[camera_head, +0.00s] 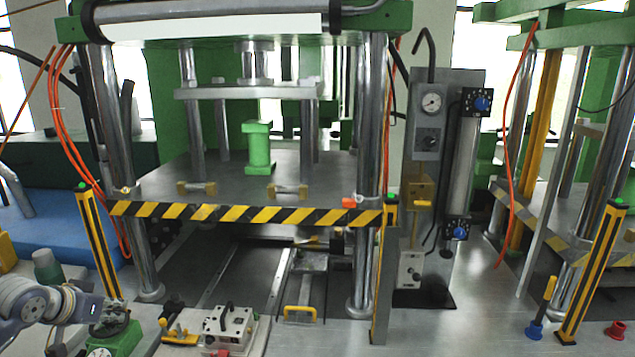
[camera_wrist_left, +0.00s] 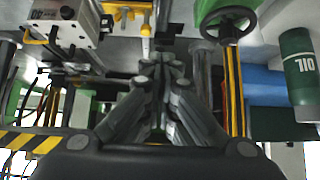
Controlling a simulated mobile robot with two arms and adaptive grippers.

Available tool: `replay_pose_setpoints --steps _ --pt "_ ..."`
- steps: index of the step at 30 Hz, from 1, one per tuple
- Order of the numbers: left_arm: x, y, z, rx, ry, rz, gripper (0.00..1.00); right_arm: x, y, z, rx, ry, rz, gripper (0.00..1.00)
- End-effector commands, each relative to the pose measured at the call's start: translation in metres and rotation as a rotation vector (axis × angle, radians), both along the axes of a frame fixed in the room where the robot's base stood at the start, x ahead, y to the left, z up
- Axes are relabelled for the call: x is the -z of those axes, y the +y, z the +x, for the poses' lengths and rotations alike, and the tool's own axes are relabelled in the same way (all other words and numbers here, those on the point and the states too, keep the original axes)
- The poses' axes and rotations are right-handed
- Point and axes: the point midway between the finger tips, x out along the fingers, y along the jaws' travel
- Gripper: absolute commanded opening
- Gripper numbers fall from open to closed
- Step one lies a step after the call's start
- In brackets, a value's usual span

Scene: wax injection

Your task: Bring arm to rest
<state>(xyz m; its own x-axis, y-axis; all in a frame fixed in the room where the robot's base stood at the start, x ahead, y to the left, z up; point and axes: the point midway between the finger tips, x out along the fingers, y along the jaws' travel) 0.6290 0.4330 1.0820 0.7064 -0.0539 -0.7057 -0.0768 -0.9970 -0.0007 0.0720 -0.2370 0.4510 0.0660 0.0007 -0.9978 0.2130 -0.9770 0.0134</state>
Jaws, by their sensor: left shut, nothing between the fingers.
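My left arm comes in at the lower left of the head view. Its gripper (camera_head: 112,312) is over or beside a green device (camera_head: 122,343) at the bottom edge; the exact gap cannot be told. In the left wrist view the gripper (camera_wrist_left: 160,62) has its fingers together with nothing visible between them. A dark handwheel (camera_wrist_left: 228,22) shows to the right of the fingers and a metal box with a handle (camera_wrist_left: 62,22) to their left. My right gripper is not in view.
A large press with a striped yellow-black edge (camera_head: 245,212) stands ahead. A metal box with a black handle (camera_head: 229,322) sits right of the gripper. A striped post (camera_head: 98,245) stands behind it. A green oil container (camera_wrist_left: 298,68) is at the wrist view's right.

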Motion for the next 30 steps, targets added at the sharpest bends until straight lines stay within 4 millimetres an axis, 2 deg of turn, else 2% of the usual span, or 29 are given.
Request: replay_pose_setpoints --steps 1,3,11,17,20,23,27,30 --pt "0.000 0.000 0.000 0.000 0.000 0.000 0.00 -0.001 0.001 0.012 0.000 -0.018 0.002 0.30" --pt "0.011 -0.010 -0.003 0.016 0.014 0.003 0.00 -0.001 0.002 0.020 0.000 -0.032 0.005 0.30" --pt "0.051 -0.045 -0.021 0.077 0.066 0.029 0.00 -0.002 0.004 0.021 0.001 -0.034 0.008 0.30" --pt "0.095 -0.086 -0.047 0.145 0.121 0.052 0.00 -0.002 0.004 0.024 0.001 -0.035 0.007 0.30" --pt "0.121 -0.112 -0.069 0.184 0.154 0.063 0.00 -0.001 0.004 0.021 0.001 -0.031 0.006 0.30" --pt "0.151 -0.145 -0.100 0.229 0.192 0.071 0.00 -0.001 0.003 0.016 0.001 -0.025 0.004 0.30" --pt "0.187 -0.192 -0.160 0.269 0.248 0.076 0.00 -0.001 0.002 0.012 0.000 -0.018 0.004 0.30" --pt "0.202 -0.216 -0.206 0.267 0.287 0.077 0.00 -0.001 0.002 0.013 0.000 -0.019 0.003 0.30"
